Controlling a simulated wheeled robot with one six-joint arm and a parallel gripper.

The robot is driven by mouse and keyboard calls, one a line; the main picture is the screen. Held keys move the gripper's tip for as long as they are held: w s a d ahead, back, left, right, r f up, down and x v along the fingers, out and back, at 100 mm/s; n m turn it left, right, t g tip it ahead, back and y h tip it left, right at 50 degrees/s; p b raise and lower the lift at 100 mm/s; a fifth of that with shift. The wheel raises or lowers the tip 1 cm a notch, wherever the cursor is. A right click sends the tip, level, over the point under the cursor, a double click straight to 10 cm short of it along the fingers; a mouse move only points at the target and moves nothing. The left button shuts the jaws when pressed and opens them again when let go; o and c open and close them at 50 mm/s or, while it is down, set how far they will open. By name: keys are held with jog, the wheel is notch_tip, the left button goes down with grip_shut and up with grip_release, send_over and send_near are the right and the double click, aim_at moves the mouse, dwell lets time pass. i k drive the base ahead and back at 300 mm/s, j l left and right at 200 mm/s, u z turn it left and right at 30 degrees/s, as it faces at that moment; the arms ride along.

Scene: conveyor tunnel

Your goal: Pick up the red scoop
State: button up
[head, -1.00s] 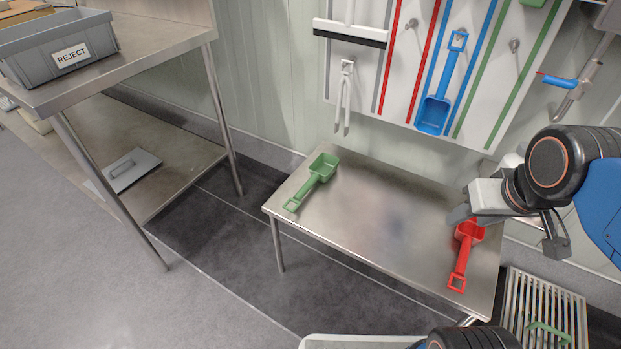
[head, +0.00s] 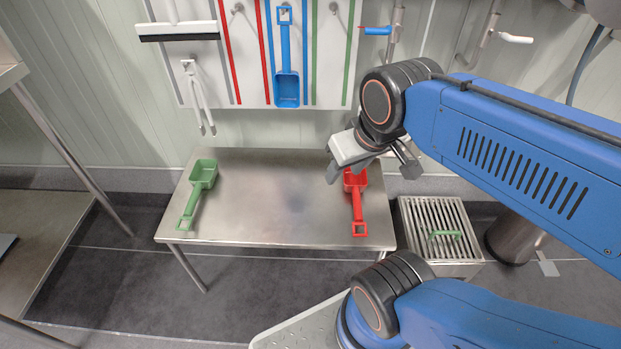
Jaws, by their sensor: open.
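The red scoop (head: 357,205) lies on the right end of a low steel table (head: 270,225), its handle pointing toward the front edge. My gripper (head: 366,171) is open and appears above the scoop's bowl end, covering part of the bowl. I cannot tell from this view how high above the scoop it is. Nothing shows between its fingers except the view of the bowl behind them.
A green scoop (head: 198,185) lies at the table's left end. A blue scoop (head: 287,85) hangs on the wall board, near a squeegee (head: 178,32) and tongs (head: 198,97). The table's middle is clear.

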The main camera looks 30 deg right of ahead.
aim_at(356, 199)
jog(key=k+l+u, duration=0.1)
jog(key=k+l, duration=0.15)
jog(key=l, duration=0.25)
jog(key=k+l, duration=0.3)
jog(key=l, duration=0.15)
jog(key=k+l+u, duration=0.15)
jog(key=k+l, duration=0.15)
jog(key=l, duration=0.15)
